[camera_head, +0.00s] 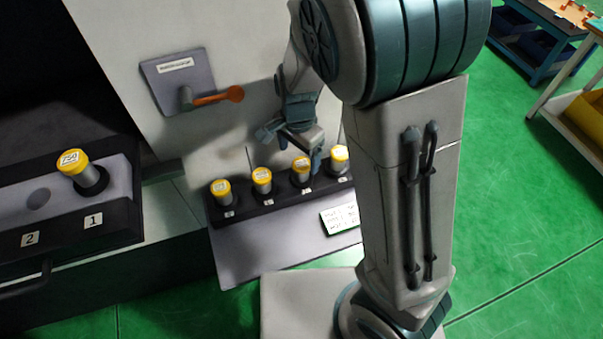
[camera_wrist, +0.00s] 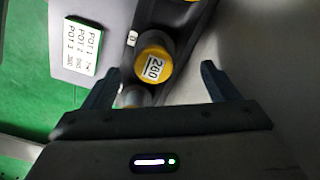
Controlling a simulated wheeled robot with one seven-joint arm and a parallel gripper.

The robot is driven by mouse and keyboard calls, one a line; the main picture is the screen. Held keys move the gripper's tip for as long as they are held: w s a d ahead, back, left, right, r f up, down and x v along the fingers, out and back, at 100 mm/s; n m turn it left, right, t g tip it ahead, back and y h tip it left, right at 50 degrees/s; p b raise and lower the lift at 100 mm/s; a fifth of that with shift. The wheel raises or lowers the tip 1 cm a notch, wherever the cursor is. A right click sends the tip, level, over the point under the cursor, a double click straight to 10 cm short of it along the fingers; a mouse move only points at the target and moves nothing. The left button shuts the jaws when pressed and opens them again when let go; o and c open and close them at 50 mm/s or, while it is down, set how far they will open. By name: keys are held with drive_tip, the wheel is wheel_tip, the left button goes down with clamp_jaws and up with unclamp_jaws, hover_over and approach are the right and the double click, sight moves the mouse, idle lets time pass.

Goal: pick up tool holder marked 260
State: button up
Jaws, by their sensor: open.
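The tool holder marked 260 (camera_wrist: 153,67) has a yellow cap with a white label and stands in a dark rack in the wrist view. My gripper (camera_wrist: 160,78) is open, with one finger on each side of the capped holder in that view and nothing gripped. In the head view my gripper (camera_head: 291,146) hangs above the right part of the rack (camera_head: 262,208), where several yellow-capped holders stand in a row. Their cap markings are too small to read there, so I cannot tell which is 260.
A holder marked 250 (camera_head: 75,162) stands in a tray at the left, in the spot labelled 1; spot 2 is empty. An orange-handled lever (camera_head: 217,97) sticks out of the panel behind the rack. A white note card (camera_head: 340,218) lies in front of the rack.

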sight(302, 172)
wheel_tip(302, 172, down, 2)
drive_tip(key=shift+f, duration=0.25)
drive_tip(key=shift+s+d+f, duration=0.15)
drive_tip(key=shift+d+f, duration=0.05)
drive_tip(key=shift+f, duration=1.1)
drive_tip(key=shift+s+d+f, duration=0.1)
drive_tip(key=shift+d+f, duration=0.05)
drive_tip(key=shift+f, duration=1.1)
drive_tip(key=c, duration=1.4)
drive_tip(key=shift+o, duration=0.2)
drive_tip(key=shift+r, duration=0.1)
